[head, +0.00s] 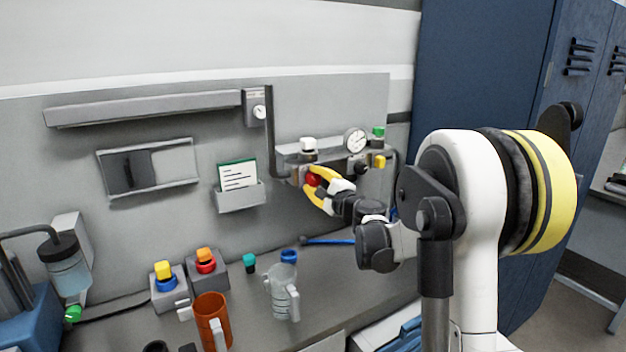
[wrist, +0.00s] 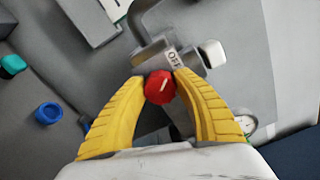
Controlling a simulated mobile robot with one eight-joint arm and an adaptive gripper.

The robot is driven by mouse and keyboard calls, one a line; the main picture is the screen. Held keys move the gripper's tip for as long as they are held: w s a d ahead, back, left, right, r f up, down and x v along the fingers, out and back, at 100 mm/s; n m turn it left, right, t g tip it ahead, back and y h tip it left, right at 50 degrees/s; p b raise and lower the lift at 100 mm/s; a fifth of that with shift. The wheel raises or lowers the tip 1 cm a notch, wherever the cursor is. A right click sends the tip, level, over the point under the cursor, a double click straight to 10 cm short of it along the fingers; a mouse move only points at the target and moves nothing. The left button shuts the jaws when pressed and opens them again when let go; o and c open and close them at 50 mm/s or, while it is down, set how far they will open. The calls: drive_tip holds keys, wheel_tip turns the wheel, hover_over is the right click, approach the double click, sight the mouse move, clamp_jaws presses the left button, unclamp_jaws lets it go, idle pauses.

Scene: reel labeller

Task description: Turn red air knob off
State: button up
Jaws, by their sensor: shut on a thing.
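The red air knob (head: 313,180) sits on the grey panel fitting on the back wall, below a white knob. In the wrist view the red knob (wrist: 160,87) shows a short pale mark on its face. An "OFF" label (wrist: 174,57) is on the fitting just beyond it. My gripper (head: 316,181) has its yellow fingers closed around the red knob, one on each side. It also shows in the wrist view (wrist: 156,80). The knob's far side and stem are hidden.
Close by on the fitting are a white knob (head: 308,144), a pressure gauge (head: 355,140), a green knob (head: 378,131) and a yellow knob (head: 379,161). Below on the bench stand a clear jug (head: 281,290) and an orange mug (head: 212,322). A card holder (head: 240,196) hangs left.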

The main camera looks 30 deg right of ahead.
drive_tip(key=shift+n, duration=0.9)
drive_tip(key=o, duration=1.2)
drive_tip(key=s, duration=1.2)
drive_tip(key=shift+d, duration=0.2)
